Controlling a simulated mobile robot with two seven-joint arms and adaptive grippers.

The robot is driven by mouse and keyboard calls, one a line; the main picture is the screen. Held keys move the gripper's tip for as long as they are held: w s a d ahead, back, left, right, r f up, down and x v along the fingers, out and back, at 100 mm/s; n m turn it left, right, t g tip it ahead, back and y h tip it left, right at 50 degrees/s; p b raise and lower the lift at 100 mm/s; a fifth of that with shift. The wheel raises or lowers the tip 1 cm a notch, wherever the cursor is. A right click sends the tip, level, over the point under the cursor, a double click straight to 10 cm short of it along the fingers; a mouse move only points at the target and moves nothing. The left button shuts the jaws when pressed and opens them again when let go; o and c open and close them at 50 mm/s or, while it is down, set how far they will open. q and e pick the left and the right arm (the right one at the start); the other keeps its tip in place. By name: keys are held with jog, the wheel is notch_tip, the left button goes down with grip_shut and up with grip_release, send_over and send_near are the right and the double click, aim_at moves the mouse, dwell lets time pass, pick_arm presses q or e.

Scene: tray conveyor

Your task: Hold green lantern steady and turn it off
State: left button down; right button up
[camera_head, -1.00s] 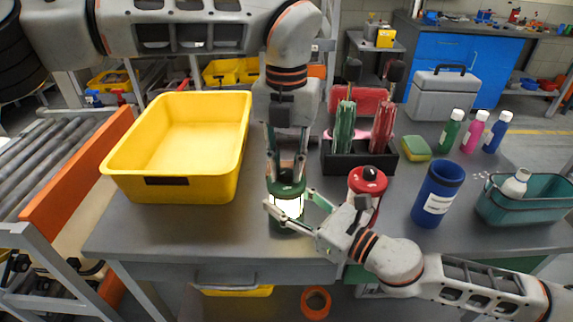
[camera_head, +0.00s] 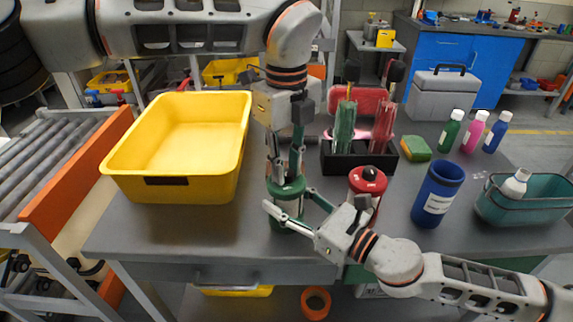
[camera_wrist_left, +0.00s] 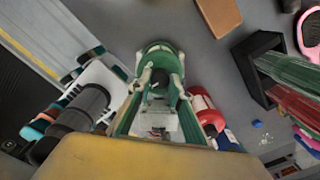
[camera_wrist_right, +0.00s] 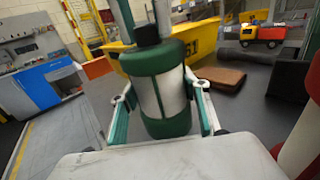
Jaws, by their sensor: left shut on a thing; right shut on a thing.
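The green lantern (camera_head: 288,190) stands upright on the grey table, right of the yellow bin. Its window is dark now. My left gripper (camera_head: 287,168) comes down from above and is shut on the knob at the lantern's top; the left wrist view shows its fingers around the dark knob (camera_wrist_left: 160,80). My right gripper (camera_head: 290,207) reaches in from the right and is shut on the lantern's body. The right wrist view shows its green-padded fingers on both sides of the body (camera_wrist_right: 163,95). The lantern's far side is hidden.
The red lantern (camera_head: 366,186) stands close on the right, beside my right gripper. A blue cup (camera_head: 437,194) and a teal basket (camera_head: 535,205) are farther right. The yellow bin (camera_head: 215,180) is at left, and a black holder (camera_head: 343,160) stands behind.

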aim_at(286, 172)
pick_arm(q)
jog(key=shift+n, duration=1.1)
jog(key=c, duration=1.8)
grip_release()
jog(key=shift+r, duration=0.1)
notch_tip(286, 172, up, 12)
jog(key=shift+f, duration=0.1)
